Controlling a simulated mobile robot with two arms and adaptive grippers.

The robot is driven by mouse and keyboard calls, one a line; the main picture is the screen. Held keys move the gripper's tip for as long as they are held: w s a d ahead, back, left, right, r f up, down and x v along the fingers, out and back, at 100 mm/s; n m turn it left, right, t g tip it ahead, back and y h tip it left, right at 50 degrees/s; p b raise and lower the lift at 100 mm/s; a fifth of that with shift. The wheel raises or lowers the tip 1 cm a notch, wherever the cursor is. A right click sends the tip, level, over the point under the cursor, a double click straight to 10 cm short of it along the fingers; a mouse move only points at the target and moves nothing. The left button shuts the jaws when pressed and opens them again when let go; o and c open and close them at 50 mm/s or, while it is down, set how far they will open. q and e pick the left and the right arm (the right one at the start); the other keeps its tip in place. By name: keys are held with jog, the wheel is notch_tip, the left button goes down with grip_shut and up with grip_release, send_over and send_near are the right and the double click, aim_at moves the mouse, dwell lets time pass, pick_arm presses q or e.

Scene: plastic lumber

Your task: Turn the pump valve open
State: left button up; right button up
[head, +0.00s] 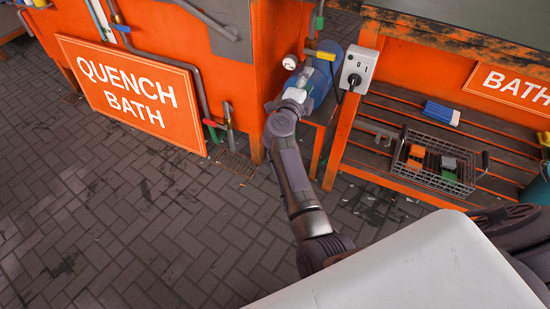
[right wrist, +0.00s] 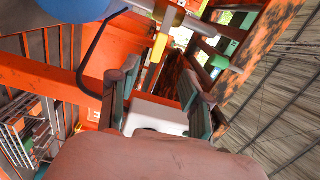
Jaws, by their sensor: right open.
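A yellow valve lever (head: 320,54) sticks out by a grey pipe above the blue pump (head: 323,80), beside the orange tank. In the right wrist view the yellow lever (right wrist: 158,50) stands ahead of the fingers, roughly in line with the gap between them. My right gripper (head: 300,84) is at the pump, just below the lever. It also shows in the right wrist view (right wrist: 158,88), with its two fingers spread and nothing clearly held. Whether a finger touches the lever, I cannot tell. My left gripper is out of view.
A switch box (head: 360,68) with a black cable hangs on the orange post right of the pump. A wire basket (head: 436,165) with small blocks sits on the slatted shelf. The brick floor (head: 120,230) is clear.

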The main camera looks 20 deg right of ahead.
jog(key=s+a+f+n+t+y+p, duration=0.1)
jog(key=s+a+f+n+y+p, duration=0.3)
jog(key=f+n, duration=0.4)
jog(key=s+a+f+n+y+p, duration=0.4)
jog(key=a+f+n+y+p, duration=0.2)
jog(key=a+f+n+p, duration=0.2)
jog(key=shift+s+a+n+t+y, duration=0.25)
jog(key=shift+a+n+t+y, duration=0.15)
jog(key=shift+n, duration=0.4)
